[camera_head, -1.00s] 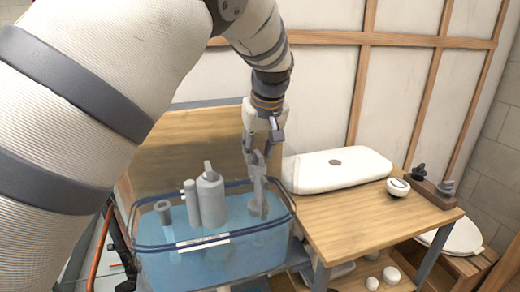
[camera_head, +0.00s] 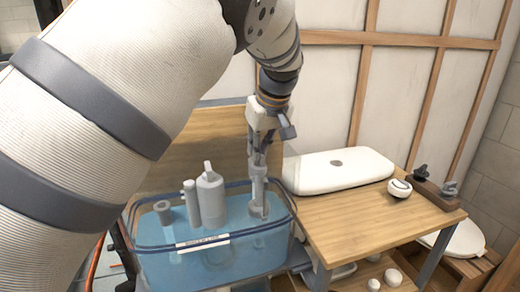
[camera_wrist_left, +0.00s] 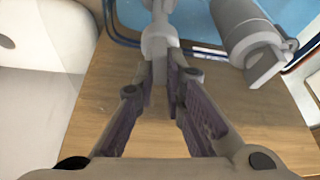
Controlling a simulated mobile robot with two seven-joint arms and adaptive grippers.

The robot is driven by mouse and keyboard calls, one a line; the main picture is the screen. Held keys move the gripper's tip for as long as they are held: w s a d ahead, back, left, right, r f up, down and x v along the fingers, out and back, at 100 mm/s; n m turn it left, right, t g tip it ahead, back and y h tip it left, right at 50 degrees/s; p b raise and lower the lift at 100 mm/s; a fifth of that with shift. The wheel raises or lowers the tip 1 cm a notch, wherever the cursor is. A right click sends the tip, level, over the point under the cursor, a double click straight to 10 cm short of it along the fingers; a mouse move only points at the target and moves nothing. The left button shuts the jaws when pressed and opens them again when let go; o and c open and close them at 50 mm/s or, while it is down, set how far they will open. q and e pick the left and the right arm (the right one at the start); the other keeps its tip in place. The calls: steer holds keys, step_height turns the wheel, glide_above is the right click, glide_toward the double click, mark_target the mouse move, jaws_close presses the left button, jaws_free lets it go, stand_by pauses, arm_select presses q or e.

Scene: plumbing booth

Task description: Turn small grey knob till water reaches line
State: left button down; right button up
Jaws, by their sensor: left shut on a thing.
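A clear tank (camera_head: 135,236) with a dark blue rim holds blue water (camera_head: 165,262). A white label strip (camera_head: 203,243) crosses its front; its print is too small to read. In the tank stand a grey valve column (camera_head: 258,200) at the right, a taller grey cylinder (camera_head: 211,200) and a short grey tube. My left gripper (camera_head: 259,158) points down over the valve column and is shut on the small grey knob at its top. The left wrist view shows the fingertips around the grey knob (camera_wrist_left: 157,46). The fingers hide part of the knob.
A wooden bench (camera_head: 345,222) stands right of the tank, with a white tank lid (camera_head: 337,170) and a small white round item (camera_head: 398,188) on it. A dark block with knobs (camera_head: 435,190) sits at its right edge. A wooden panel stands behind the tank.

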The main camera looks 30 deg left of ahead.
arm_select(q)
steer(key=n, duration=0.1)
steer(key=n+g+b, duration=0.1)
steer(key=n, duration=0.1)
steer(key=shift+w+f, duration=0.1)
steer(key=shift+f, duration=0.3)
steer(key=shift+n+g+b, duration=0.55)
steer(key=shift+n+g, duration=0.25)
steer(key=shift+n, duration=0.9)
arm_select(e)
steer(key=shift+g, duration=0.6)
steer(key=shift+s+f, duration=1.45)
steer(key=shift+s, duration=0.05)
arm_select(q)
steer(key=shift+r, duration=0.1)
steer(key=c, duration=1.7)
jaws_free()
steer(key=shift+o, duration=0.2)
